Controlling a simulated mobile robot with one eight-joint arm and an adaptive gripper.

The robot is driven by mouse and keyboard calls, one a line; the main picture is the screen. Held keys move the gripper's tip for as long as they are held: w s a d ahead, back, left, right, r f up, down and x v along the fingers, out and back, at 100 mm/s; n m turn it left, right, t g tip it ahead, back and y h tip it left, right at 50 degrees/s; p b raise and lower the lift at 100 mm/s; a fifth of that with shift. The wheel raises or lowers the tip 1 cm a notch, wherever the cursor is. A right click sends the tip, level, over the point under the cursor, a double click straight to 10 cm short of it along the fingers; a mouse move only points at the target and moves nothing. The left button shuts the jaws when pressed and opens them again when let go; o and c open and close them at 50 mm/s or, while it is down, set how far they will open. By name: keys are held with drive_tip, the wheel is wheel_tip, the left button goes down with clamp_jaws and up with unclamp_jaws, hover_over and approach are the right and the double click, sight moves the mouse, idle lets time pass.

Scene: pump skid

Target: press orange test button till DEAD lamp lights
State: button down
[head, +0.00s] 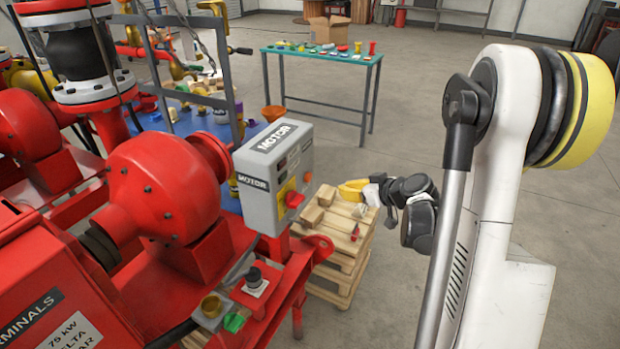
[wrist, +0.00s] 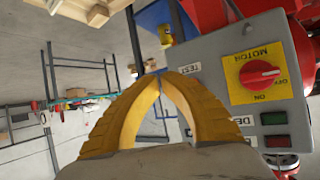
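The grey motor control box (head: 262,205) stands left of my gripper (head: 342,190), with a gap between them. In the wrist view its face (wrist: 215,55) shows a red rotary switch (wrist: 259,74) on a yellow ON/OFF plate. A TEST label (wrist: 190,68) lies beside my yellow fingertips (wrist: 162,78). Neither looks lit. My fingers meet at the tips and hold nothing visible.
Red pump machinery (head: 150,190) fills the left. A wooden pallet stack (head: 345,265) with blocks stands below my gripper. A green-topped table (head: 330,57) with small items is farther back.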

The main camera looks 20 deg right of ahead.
drive_tip(key=w+a, duration=0.4)
drive_tip(key=w, duration=0.2)
drive_tip(key=shift+a, duration=0.35)
idle(1.2)
drive_tip(key=shift+w+a, duration=0.25)
drive_tip(key=shift+w, duration=0.05)
drive_tip(key=shift+w+a, duration=0.25)
drive_tip(key=shift+w, duration=0.15)
idle(0.7)
drive_tip(key=shift+s, duration=0.1)
drive_tip(key=shift+s+d, duration=0.5)
drive_tip(key=shift+s, duration=0.1)
idle(0.3)
drive_tip(key=s+d, duration=0.1)
drive_tip(key=s, duration=0.1)
drive_tip(key=s+d+b, duration=0.1)
drive_tip(key=s+d, duration=0.1)
idle(0.4)
